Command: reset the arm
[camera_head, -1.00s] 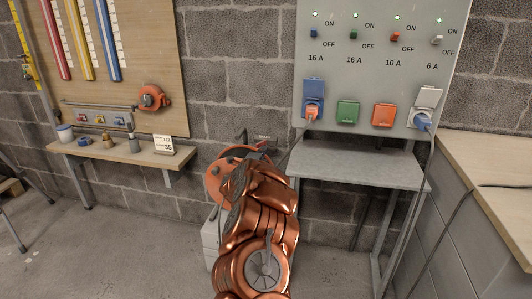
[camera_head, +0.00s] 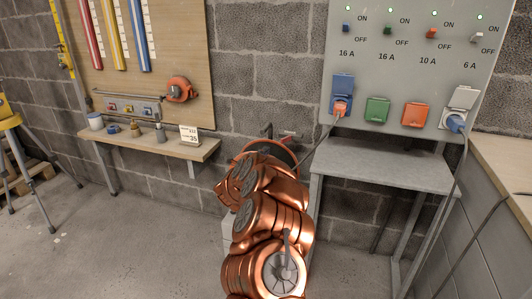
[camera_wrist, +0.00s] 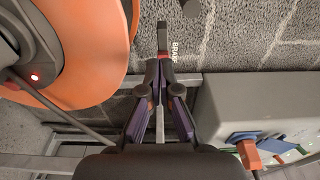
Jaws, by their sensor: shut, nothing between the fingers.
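My copper-coloured arm rises from the bottom middle of the head view and hides my gripper there. In the wrist view my gripper (camera_wrist: 160,72) points up the picture, its fingers together with nothing between them. An orange reel (camera_wrist: 95,45) is close by on the left in the wrist view, with a small red light at its hub. It also shows behind my arm in the head view (camera_head: 283,150), partly hidden. A red-and-grey lever (camera_wrist: 162,38) labelled "BRAKE" is just beyond the fingertips; I cannot tell whether they touch it.
A wooden shelf (camera_head: 200,152) with small items is on the left wall.

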